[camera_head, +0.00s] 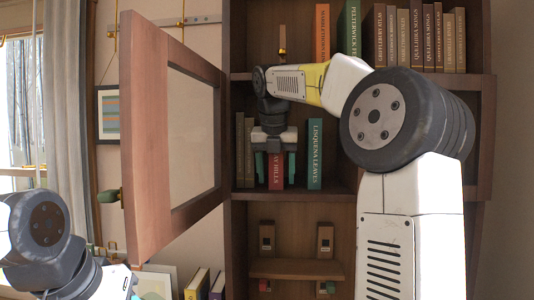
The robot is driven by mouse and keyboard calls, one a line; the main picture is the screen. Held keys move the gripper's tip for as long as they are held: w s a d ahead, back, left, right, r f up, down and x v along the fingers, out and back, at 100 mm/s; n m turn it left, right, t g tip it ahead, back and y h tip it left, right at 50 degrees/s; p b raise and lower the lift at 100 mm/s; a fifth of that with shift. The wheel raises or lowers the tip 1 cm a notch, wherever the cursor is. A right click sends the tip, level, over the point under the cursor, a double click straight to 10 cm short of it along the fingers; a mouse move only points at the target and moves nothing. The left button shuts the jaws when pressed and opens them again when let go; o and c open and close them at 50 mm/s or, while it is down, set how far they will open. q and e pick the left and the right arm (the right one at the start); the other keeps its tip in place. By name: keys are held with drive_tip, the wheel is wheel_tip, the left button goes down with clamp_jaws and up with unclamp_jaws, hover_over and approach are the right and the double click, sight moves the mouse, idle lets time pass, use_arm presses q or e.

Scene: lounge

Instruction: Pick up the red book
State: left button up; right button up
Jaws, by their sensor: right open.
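The red book (276,177) stands upright on the middle shelf of the bookcase, its spine facing me. My right gripper (275,168) reaches into this compartment from above right. Its two teal fingers are open, one on each side of the red book's spine. The gripper body hides the book's upper part. I cannot tell whether the fingers touch it. My left arm shows at the lower left, but its fingers are not clearly in view.
A green book (315,154) stands just right of the gripper, and brown books (244,150) stand to its left. An open glass-panelled cabinet door (147,140) stands left of the compartment. Several books (418,40) fill the shelf above.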

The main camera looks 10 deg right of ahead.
drive_tip(key=shift+f, duration=0.2)
idle(0.6)
drive_tip(key=shift+c, duration=0.2)
clamp_jaws()
